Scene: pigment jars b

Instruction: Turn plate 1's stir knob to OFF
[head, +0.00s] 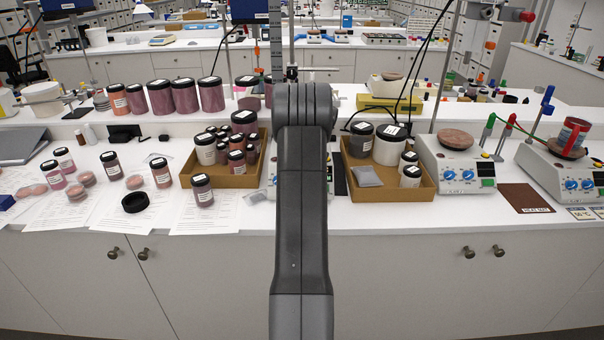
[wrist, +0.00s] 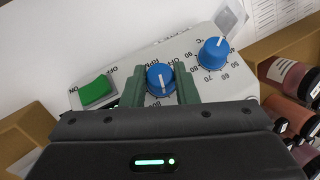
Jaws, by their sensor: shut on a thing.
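In the wrist view a grey plate housing (wrist: 190,45) shows upside down, with a blue stir knob (wrist: 161,80) marked RPM and OFF. My gripper (wrist: 160,70) has its two green fingers on either side of this knob, shut on it. The knob's white line runs roughly up and down in the picture; which end points to a mark is hard to tell. The blue temperature knob (wrist: 213,52) stands to the right, free of the fingers. A green switch (wrist: 97,90) is to the left. In the head view my arm hides my gripper and most of this plate.
Cardboard trays with jars flank the plate, one left (head: 220,181) and one right (head: 420,191) in the head view. Two more hot plates, one nearer (head: 458,185) and one at the far right (head: 570,183), stand beyond. Jars and papers cover the left counter.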

